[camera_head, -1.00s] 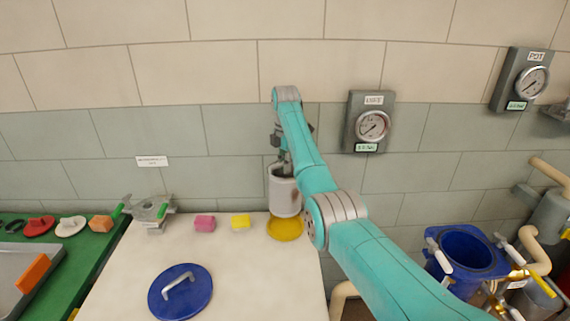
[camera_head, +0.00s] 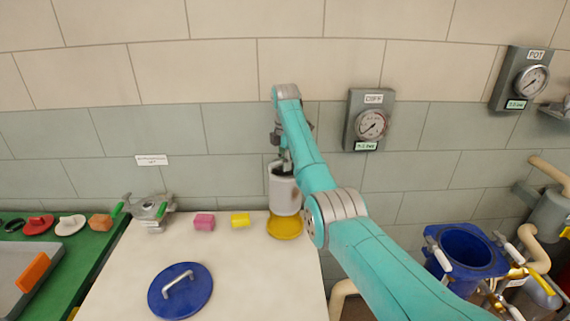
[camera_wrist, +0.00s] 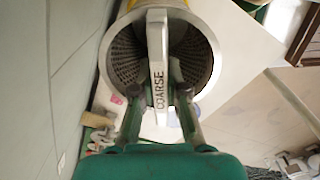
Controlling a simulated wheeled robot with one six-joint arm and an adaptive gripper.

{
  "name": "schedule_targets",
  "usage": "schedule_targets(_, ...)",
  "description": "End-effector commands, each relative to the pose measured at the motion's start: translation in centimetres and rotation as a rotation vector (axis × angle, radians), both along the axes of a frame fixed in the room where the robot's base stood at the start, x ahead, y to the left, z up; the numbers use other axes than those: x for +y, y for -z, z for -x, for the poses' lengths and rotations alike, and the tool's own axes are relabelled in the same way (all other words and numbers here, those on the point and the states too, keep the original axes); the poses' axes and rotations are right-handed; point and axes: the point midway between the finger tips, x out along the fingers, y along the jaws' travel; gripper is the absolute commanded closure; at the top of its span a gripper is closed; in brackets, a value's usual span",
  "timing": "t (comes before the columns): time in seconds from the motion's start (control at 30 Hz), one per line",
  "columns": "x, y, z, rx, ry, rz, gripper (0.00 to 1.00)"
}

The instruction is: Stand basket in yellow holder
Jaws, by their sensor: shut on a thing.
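The basket (camera_head: 284,192) is a light grey cylinder, upright over the yellow holder (camera_head: 285,228) at the back right of the white table. The holder is a round yellow disc, partly covered by the basket. I cannot tell whether the basket's bottom touches it. My gripper (camera_head: 281,167) reaches down into the basket's top. In the wrist view my gripper (camera_wrist: 169,100) is shut on the handle bar marked COARSE, which crosses the mouth of the basket (camera_wrist: 208,55). The basket's inner wall is perforated.
A pink block (camera_head: 204,222) and a yellow block (camera_head: 240,219) lie left of the holder. A blue lid (camera_head: 180,291) lies at the front. A metal clamp (camera_head: 151,210) is at the back left. A blue vessel (camera_head: 465,252) stands right. The wall is close behind.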

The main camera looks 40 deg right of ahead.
Motion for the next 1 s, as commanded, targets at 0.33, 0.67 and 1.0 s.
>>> schedule_targets(0.33, 0.0, 0.1, 0.0, -0.002, 0.000, 0.000, 1.00)
schedule_targets(0.67, 0.0, 1.3, 0.0, 0.000, 0.000, 0.000, 1.00)
schedule_targets(1.0, 0.0, 2.7, 0.0, -0.001, 0.000, 0.000, 1.00)
